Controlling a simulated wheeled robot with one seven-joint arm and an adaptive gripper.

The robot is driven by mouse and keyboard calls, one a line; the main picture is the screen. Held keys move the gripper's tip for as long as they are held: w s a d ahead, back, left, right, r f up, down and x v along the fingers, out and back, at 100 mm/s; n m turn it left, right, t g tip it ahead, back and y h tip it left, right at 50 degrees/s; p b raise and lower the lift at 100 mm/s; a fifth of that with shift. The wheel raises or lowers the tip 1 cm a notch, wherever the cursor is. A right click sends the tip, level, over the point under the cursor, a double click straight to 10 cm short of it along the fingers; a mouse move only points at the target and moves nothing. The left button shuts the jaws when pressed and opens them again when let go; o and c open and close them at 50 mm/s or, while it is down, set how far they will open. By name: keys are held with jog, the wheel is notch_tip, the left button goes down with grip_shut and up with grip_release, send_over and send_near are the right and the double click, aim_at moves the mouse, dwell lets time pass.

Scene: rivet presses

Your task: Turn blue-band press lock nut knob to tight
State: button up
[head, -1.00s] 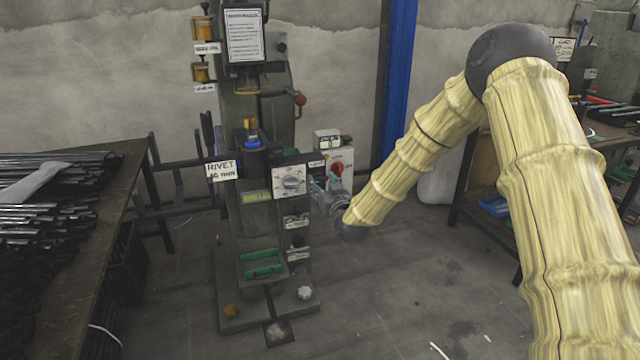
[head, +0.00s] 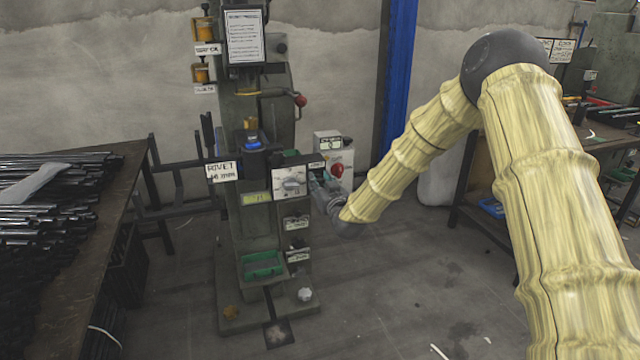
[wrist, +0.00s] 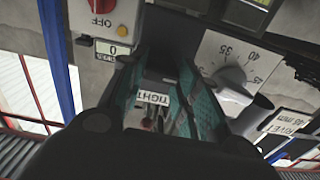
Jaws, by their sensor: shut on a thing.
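The press (head: 262,215) with the blue band (head: 252,143) on its ram stands in the middle of the head view. My gripper (head: 319,186) is at the right side of its dial panel. In the wrist view my teal fingers (wrist: 165,68) are on either side of a small gap, shut on the lock nut knob, which is mostly hidden between them. A TIGHT label (wrist: 153,98) shows between the fingers. The knob's pointer and exact angle cannot be made out.
A numbered dial (wrist: 232,82) sits close beside the right finger. A control box with a red OFF knob (head: 337,170) stands just behind my gripper. A bench with metal rods (head: 50,200) is at left, another bench (head: 610,140) at right.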

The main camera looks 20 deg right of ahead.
jog(key=m, duration=0.4)
jog(key=shift+d+f+m, duration=0.1)
jog(key=shift+d+m, duration=0.05)
jog(key=shift+m, duration=0.15)
jog(key=m+b, duration=0.1)
jog(key=m, duration=0.3)
jog(key=shift+d+f+m, duration=0.1)
jog(key=shift+m, duration=0.2)
jog(key=m+b, duration=0.1)
jog(key=m, duration=0.3)
jog(key=shift+f+m+b, duration=0.15)
jog(key=shift+m+b, duration=0.15)
jog(key=shift+b, duration=0.1)
jog(key=shift+m+b, duration=0.9)
jog(key=shift+m, duration=0.9)
jog(key=o, duration=1)
jog(key=shift+d, duration=0.1)
jog(key=shift+s, duration=0.1)
